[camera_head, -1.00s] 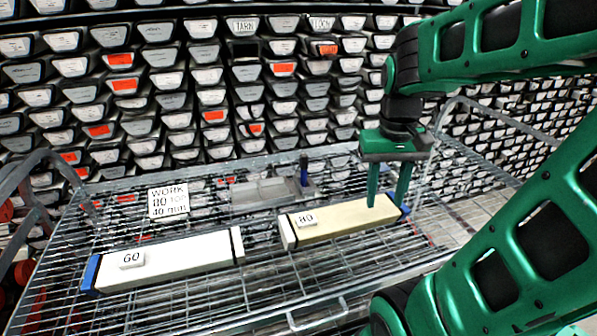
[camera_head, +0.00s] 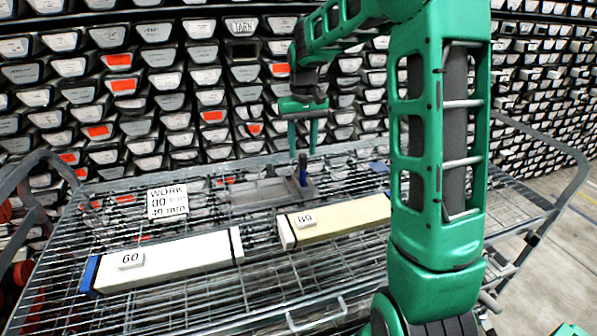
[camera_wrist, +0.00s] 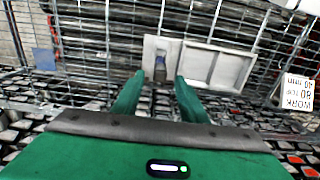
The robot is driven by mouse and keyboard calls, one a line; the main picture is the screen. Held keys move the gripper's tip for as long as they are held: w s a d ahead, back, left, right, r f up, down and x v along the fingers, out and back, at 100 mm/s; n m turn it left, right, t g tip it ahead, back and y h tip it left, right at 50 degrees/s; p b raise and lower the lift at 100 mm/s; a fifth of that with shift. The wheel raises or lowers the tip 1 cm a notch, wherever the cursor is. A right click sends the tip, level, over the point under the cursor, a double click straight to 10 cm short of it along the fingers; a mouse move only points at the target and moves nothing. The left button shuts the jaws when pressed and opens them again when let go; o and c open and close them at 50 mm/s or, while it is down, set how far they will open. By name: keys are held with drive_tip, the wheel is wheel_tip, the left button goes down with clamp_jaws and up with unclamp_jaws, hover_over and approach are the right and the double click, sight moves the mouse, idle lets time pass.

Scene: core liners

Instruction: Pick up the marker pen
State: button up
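The marker pen (camera_head: 303,172) is dark blue and stands upright in a grey holder (camera_head: 305,188) at the right end of a shallow grey tray. In the wrist view the pen (camera_wrist: 160,68) is seen from above, in a slot of the holder. My gripper (camera_head: 303,153) is open and points down over the pen. In the wrist view its two fingers (camera_wrist: 158,84) are apart, with the pen appearing between and just beyond their tips. The head view shows the fingertips close to the pen's top; I cannot tell whether they overlap it in height.
The grey tray (camera_head: 258,194) adjoins the holder on a wire-mesh cart. A "WORK" sign (camera_head: 168,202) stands to its left. A white box labelled 60 (camera_head: 185,262) and a cream box labelled 80 (camera_head: 345,220) lie in front. A wall of labelled core trays (camera_head: 165,90) rises behind.

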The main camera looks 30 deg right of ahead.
sight(302, 169)
wheel_tip(302, 169, down, 8)
drive_tip(key=shift+f, duration=0.1)
idle(0.4)
clamp_jaws()
